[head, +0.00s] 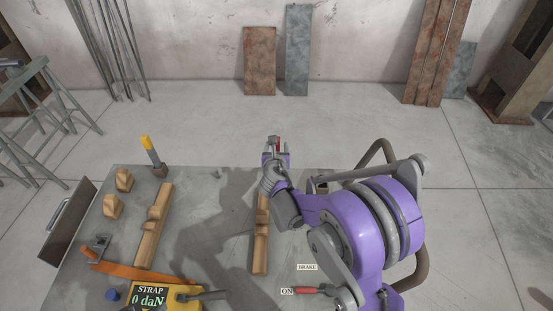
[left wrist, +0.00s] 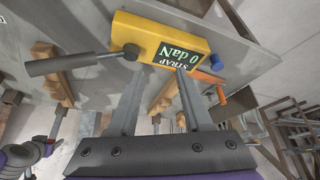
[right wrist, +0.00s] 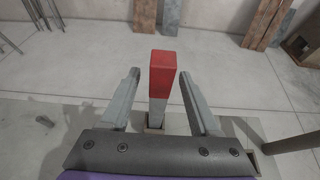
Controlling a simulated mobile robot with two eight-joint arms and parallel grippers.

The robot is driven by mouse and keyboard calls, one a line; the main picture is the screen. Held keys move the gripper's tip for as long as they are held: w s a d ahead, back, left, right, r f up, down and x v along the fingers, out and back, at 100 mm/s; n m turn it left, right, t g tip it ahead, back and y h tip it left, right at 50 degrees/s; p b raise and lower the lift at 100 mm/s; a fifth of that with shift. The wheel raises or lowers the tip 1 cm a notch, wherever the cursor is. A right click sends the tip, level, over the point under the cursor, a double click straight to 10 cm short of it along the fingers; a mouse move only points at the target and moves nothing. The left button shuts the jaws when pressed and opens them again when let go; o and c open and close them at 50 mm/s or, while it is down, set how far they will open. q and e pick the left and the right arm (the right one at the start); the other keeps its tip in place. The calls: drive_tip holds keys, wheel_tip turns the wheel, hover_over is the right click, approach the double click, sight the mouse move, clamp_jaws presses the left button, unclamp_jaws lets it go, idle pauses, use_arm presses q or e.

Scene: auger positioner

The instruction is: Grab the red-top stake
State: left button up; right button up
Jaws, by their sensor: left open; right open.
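The red-top stake (right wrist: 163,80) stands upright in the right wrist view, with a red upper part and a grey lower part. My right gripper (right wrist: 159,76) is open, with a finger on each side of the stake and a visible gap to both. In the head view only a sliver of red on the stake (head: 279,142) shows beside my right gripper (head: 275,153) at the table's far edge. My left gripper (left wrist: 161,74) is open and empty in the left wrist view, above the strap display box (left wrist: 165,40). It is not visible in the head view.
A yellow-top stake (head: 153,156) stands at the table's far left. Wooden rails (head: 154,226) and blocks (head: 125,181) lie on the grey table (head: 210,235). An orange strap (head: 140,270) and a red-handled lever (head: 310,290) are near the front.

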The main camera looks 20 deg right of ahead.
drive_tip(key=shift+s, duration=0.1)
clamp_jaws()
idle(1.3)
